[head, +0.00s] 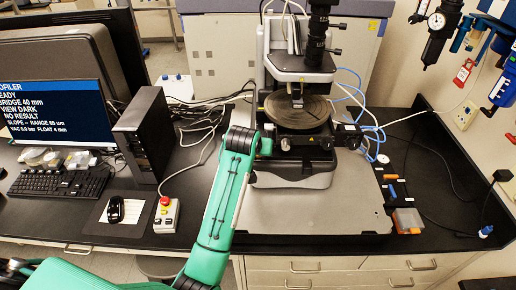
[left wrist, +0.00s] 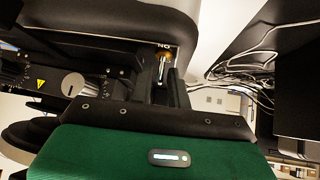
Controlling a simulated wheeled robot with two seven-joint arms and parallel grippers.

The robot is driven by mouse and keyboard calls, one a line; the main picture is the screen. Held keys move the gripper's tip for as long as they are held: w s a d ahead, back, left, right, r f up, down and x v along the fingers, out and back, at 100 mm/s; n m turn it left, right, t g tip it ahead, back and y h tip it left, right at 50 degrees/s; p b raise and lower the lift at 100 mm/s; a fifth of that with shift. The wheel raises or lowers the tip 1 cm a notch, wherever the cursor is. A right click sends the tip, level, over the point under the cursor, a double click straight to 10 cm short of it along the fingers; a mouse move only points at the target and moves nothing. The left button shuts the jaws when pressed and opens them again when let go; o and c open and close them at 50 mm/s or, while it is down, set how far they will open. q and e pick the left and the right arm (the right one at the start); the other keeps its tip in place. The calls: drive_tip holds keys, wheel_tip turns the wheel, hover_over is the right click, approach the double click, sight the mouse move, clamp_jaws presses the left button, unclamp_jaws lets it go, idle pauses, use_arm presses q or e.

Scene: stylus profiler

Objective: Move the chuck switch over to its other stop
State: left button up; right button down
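The chuck switch (left wrist: 167,58) shows in the left wrist view as a small metal toggle with a brass-coloured collar, under a dark housing marked "ON", which reads upside down. My left gripper (left wrist: 164,76) is at the switch, its two dark fingers apart with the toggle between or just beyond them. I cannot tell whether a finger touches it. In the head view my green left arm reaches up to the left side of the stylus profiler (head: 300,176), with the left gripper (head: 264,146) beside its stage. The switch is hidden there. My right gripper is out of view.
A round chuck plate (head: 296,112) sits under the profiler's dark optical tube (head: 317,35). A monitor (head: 50,115), black computer box (head: 143,137) and red-button box (head: 166,214) stand left. Cables run behind.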

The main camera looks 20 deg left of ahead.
use_arm(q)
drive_tip(key=shift+r, duration=0.1)
drive_tip(key=shift+s+r, duration=0.2)
drive_tip(key=shift+s, duration=0.05)
drive_tip(key=b+v, duration=0.4)
drive_tip(key=v, duration=0.9)
drive_tip(key=shift+f, duration=0.15)
